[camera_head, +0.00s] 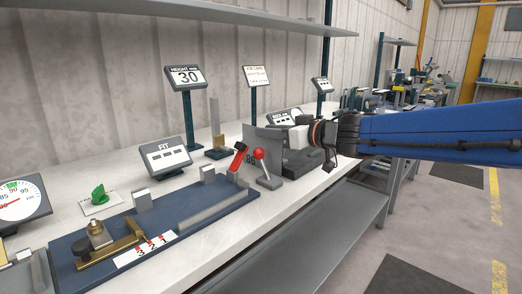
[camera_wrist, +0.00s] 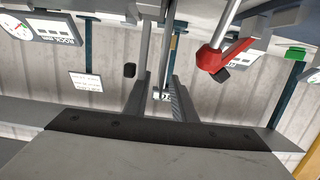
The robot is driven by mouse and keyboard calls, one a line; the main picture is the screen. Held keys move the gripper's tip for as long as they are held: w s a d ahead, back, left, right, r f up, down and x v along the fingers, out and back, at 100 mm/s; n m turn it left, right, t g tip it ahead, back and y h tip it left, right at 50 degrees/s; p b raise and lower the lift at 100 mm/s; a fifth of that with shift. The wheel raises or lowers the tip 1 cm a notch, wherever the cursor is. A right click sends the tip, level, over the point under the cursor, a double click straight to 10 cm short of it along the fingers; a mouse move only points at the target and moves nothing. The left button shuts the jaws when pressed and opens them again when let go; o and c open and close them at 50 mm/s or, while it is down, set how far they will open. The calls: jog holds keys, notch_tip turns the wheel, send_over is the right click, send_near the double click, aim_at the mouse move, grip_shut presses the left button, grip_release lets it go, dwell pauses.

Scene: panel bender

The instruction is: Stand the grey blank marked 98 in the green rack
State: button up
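My gripper (camera_head: 292,136) is over the bench, beside an upright grey plate (camera_head: 262,140). Dark marks low on this plate may be a number, but they are too small to read surely. I cannot make out a green rack; a small green piece (camera_head: 99,195) sits on a white card at the left.
A red-knobbed lever (camera_head: 260,156) and a red handle (camera_head: 237,158) stand close to my gripper. A blue fixture plate (camera_head: 185,229) with a brass stop lies in front. Signs on posts, including the height display (camera_head: 187,77), stand behind. The aisle at right is open.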

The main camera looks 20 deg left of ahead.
jog(key=x, duration=0.3)
jog(key=shift+w+a, duration=0.15)
jog(key=shift+a, duration=0.1)
jog(key=shift+c, duration=0.3)
grip_shut()
dwell(0.9)
